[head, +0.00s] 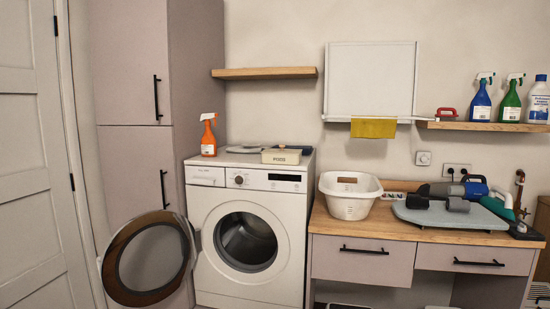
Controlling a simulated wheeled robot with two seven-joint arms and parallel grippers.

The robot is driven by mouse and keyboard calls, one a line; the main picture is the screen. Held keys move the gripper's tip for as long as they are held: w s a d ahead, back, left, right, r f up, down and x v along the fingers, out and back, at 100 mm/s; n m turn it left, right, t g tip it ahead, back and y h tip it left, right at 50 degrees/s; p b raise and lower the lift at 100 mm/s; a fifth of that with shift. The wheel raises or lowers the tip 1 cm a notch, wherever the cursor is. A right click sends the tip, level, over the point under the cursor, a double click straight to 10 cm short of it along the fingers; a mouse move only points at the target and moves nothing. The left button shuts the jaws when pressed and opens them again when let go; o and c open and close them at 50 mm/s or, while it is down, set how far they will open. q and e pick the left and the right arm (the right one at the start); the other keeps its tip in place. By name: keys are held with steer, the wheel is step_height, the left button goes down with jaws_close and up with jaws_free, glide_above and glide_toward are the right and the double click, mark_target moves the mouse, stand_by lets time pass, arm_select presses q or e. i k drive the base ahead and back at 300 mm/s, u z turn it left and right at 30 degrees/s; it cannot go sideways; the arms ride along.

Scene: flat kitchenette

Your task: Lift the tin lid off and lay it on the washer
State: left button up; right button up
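A low cream tin (281,157) with dark lettering on its front stands upright on the white washer (208,164), near the right front of its top. From this far I cannot tell for sure whether a lid sits on the tin. A flat pale grey-green thing (242,149) lies on the washer top to the left of the tin and a little behind it; it is too small to identify. Neither of my grippers shows in the head view.
The washer's round door (124,288) hangs open to the left. A white basket (349,207) stands on the wooden counter to the right. A wooden shelf (265,73) is above the washer.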

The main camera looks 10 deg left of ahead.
mark_target(281, 150)
steer(key=u, duration=0.8)
steer(key=i, duration=0.35)
steer(key=u, duration=0.85)
steer(key=i, duration=0.9)
steer(key=u, duration=0.1)
